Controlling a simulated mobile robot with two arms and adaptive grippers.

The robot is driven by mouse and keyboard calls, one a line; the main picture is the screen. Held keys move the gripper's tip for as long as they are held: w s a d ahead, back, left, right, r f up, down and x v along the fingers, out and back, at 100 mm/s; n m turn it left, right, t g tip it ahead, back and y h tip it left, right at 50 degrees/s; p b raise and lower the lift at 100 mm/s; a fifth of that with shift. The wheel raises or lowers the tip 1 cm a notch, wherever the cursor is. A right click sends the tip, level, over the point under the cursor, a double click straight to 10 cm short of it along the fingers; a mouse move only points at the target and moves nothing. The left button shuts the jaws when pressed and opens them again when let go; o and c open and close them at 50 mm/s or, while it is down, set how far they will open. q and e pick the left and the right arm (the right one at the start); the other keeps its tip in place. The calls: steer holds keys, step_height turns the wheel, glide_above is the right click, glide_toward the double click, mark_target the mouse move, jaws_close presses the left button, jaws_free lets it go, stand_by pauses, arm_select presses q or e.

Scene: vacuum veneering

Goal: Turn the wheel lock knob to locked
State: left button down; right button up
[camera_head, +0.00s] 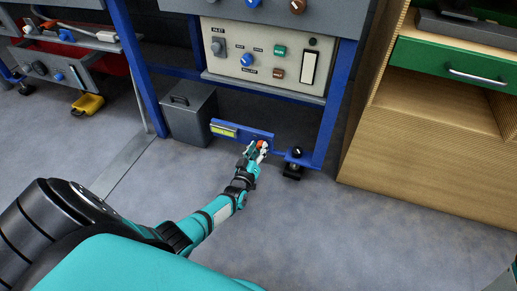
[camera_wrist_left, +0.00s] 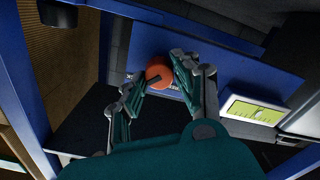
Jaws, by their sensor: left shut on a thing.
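The wheel lock knob (camera_wrist_left: 158,73) is a round orange-red knob on a blue plate (camera_wrist_left: 225,60) in the left wrist view. In the head view the blue plate (camera_head: 256,135) sits low between the legs of the blue frame. My left gripper (camera_head: 258,150) reaches down to the plate's right end. In the left wrist view its two fingers (camera_wrist_left: 160,80) lie on either side of the knob, shut on it. The fingers hide the knob's sides and most of the white marking beside it, so its setting cannot be read. My right gripper is not in view.
A yellow-green label (camera_head: 223,130) is on the plate's left part. A grey bin (camera_head: 190,115) stands left of the plate. A black foot (camera_head: 293,171) is at the right frame leg (camera_head: 330,120). A wooden cabinet (camera_head: 400,140) stands to the right. The floor in front is clear.

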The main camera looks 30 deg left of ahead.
arm_select(q)
steer(key=shift+f, duration=0.1)
steer(key=c, duration=1.1)
jaws_free()
steer(key=shift+c, duration=0.2)
steer(key=shift+o, duration=0.8)
steer(key=v, duration=0.7)
steer(key=shift+s, duration=0.3)
